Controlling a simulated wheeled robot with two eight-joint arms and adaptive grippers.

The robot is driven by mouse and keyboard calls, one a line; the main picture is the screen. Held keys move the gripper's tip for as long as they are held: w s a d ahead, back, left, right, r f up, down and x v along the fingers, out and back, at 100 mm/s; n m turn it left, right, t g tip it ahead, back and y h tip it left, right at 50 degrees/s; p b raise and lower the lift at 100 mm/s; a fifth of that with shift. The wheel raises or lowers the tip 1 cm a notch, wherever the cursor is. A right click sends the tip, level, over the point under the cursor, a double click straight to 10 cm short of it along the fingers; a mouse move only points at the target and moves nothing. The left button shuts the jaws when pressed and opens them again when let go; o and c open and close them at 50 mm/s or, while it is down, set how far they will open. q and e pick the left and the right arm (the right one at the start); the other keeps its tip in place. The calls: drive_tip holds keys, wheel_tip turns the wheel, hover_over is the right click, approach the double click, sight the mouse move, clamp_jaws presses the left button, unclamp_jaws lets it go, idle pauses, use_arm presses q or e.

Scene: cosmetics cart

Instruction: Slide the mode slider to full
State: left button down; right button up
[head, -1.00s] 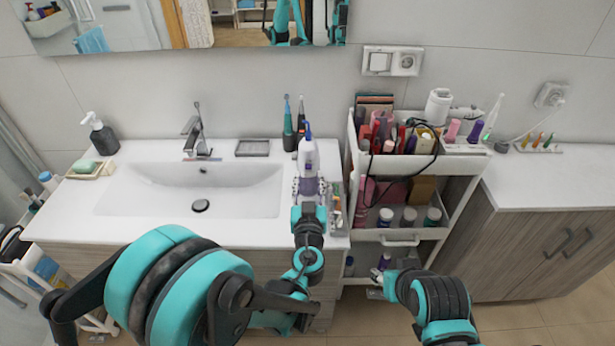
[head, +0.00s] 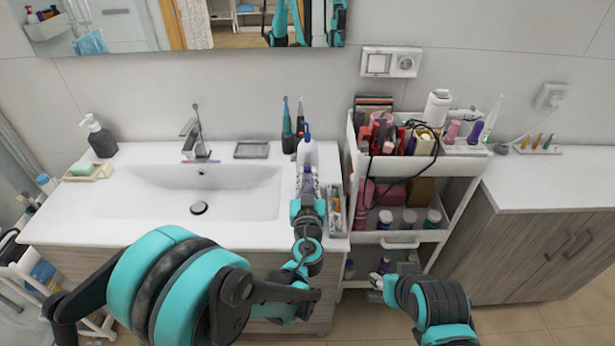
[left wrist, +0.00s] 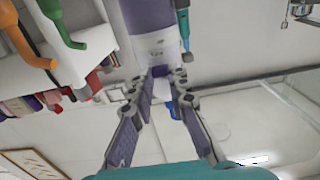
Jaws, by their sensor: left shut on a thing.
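A white and purple handheld device with a blue nozzle (head: 307,150) stands upright near the right end of the sink counter. It looks like a water flosser. My left gripper (head: 308,180) is at its near side, with the fingers shut on it. In the left wrist view the device (left wrist: 153,18) appears inverted, its white part at the converging fingertips (left wrist: 168,74), with the blue nozzle showing between the fingers. The mode slider cannot be made out; the fingers cover that area. My right gripper (head: 376,283) is low in front of the cart, small and unclear.
Two dark toothbrush-like items (head: 287,125) stand just behind the device. A clear tray of small items (head: 335,210) lies close on its right. The sink basin (head: 240,190) is left. A crowded white cart (head: 400,237) stands right of the counter.

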use_arm(q)
drive_tip(key=shift+f+b, duration=0.5)
drive_tip(key=shift+f, duration=0.25)
drive_tip(key=shift+s+r, duration=0.1)
drive_tip(key=c, duration=1.4)
unclamp_jaws()
drive_tip(key=shift+c, duration=0.2)
drive_tip(key=s, duration=1.1)
drive_tip(key=shift+s, duration=0.4)
